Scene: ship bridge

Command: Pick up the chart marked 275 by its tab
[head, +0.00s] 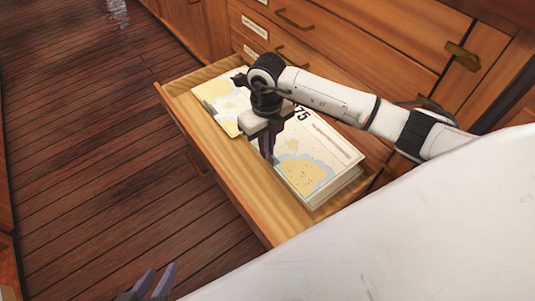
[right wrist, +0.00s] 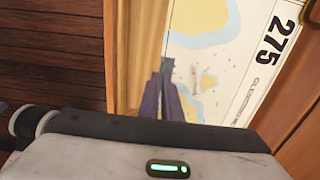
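The chart marked 275 (head: 325,150) lies flat on a stack in the open drawer; in the head view my right arm hides part of its number. In the right wrist view the chart (right wrist: 250,60) shows its full number. A small grey tab (right wrist: 168,66) shows at its left edge, at the fingertips. My right gripper (head: 268,153) points down at the chart's near edge, its fingers close together, seemingly on the tab; they also show in the right wrist view (right wrist: 164,85). My left gripper (head: 154,283) is open and empty at the bottom of the head view, away from the drawer.
The wooden drawer (head: 245,215) stands pulled out from the cabinet (head: 360,40), with bare room along its front. Another chart (head: 215,92) lies at its far left end. Closed drawers with handles rise behind. The plank floor (head: 80,150) on the left is clear.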

